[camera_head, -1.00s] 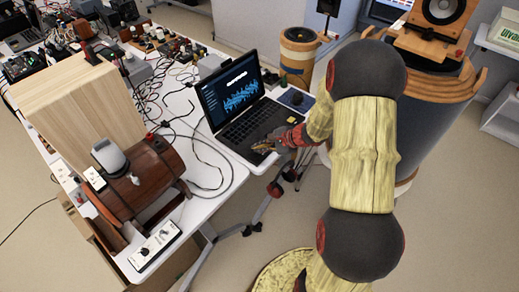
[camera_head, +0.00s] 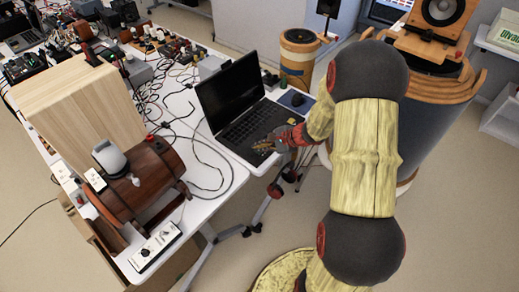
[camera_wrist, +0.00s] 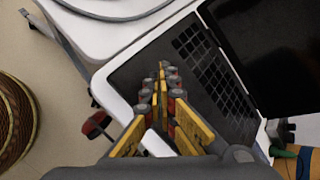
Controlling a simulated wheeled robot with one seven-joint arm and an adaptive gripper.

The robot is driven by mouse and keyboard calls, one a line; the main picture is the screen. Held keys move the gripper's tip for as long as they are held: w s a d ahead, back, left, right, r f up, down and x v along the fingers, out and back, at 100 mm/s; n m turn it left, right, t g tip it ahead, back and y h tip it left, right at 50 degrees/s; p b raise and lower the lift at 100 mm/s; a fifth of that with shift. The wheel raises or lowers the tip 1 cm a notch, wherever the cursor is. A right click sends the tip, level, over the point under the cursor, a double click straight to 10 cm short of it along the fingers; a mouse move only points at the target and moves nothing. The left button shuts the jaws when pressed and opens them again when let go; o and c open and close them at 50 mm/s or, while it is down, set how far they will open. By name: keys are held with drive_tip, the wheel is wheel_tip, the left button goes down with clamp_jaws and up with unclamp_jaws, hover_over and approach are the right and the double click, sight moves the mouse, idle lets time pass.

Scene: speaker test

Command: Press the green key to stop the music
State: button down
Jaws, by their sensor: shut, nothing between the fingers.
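The open laptop (camera_head: 249,126) stands on the white table. Its screen (camera_head: 230,90) is black. In the wrist view, the laptop's dark palm rest (camera_wrist: 128,76) and keyboard (camera_wrist: 213,70) lie under and beside my gripper, and the screen (camera_wrist: 270,45) is black there too. My gripper (camera_head: 262,147) is shut and empty, with its tips over the near part of the laptop. In the wrist view, the fingertips (camera_wrist: 163,68) meet over the palm rest, next to the keys. I cannot tell whether they touch the surface. I cannot make out a green key in either view.
A brown wooden barrel-shaped device (camera_head: 140,185) and a pale wooden box (camera_head: 75,105) stand on the table to the left. Cables (camera_head: 205,160) lie left of the laptop. A dark pad (camera_head: 297,100) lies right of it. A large speaker (camera_head: 440,85) stands behind my arm.

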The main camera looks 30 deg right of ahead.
sight(260, 154)
drive_tip(key=shift+r, duration=0.1)
wheel_tip(260, 154, up, 6)
drive_tip(key=p, duration=0.4)
idle(0.4)
idle(0.4)
